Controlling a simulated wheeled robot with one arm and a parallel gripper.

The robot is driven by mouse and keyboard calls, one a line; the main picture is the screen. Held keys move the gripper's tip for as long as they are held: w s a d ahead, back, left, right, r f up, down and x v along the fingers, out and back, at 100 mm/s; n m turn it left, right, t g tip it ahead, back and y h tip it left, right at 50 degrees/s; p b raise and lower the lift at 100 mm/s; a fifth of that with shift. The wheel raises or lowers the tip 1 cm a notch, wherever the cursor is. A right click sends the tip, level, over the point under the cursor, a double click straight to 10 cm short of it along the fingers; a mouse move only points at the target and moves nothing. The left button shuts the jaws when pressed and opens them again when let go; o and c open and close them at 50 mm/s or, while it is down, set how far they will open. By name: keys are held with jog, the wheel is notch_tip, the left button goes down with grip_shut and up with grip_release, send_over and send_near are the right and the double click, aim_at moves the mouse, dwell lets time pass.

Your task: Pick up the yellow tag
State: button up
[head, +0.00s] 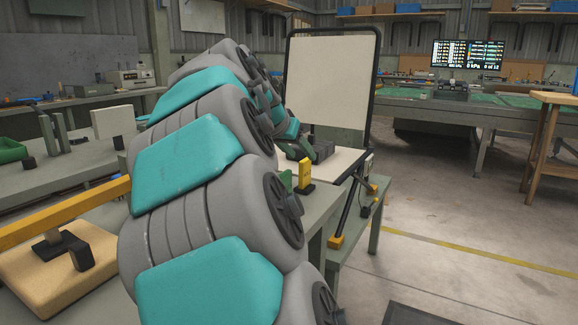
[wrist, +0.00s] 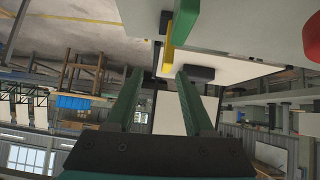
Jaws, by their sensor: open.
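The yellow tag (head: 304,174) stands upright in a small dark base on the grey bench, near the lounger's cream seat. It also shows in the wrist view (wrist: 168,52) as a narrow yellow strip just beyond my fingertips, between them in the picture. A green tag (head: 285,178) stands right beside it and shows in the wrist view (wrist: 185,20) too. My gripper (wrist: 160,72) has its two dark green fingers spread with nothing between them.
The lounger's upright cream back (head: 330,80) in a black frame stands behind the tags. A dark block (head: 322,151) lies on its seat. A red rounded object (wrist: 313,36) is at the wrist view's right edge. Open floor (head: 450,260) lies to the right.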

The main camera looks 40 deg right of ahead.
aim_at(305, 172)
jog(key=f, duration=0.1)
jog(key=w+d+f, duration=0.1)
jog(key=f+y, duration=0.1)
jog(key=shift+w+d, duration=0.15)
jog(key=shift+w, duration=0.1)
jog(key=shift+p+x, duration=0.65)
jog(key=shift+x, duration=2.05)
jog(key=shift+f, duration=0.1)
jog(key=shift+c, duration=0.3)
grip_shut()
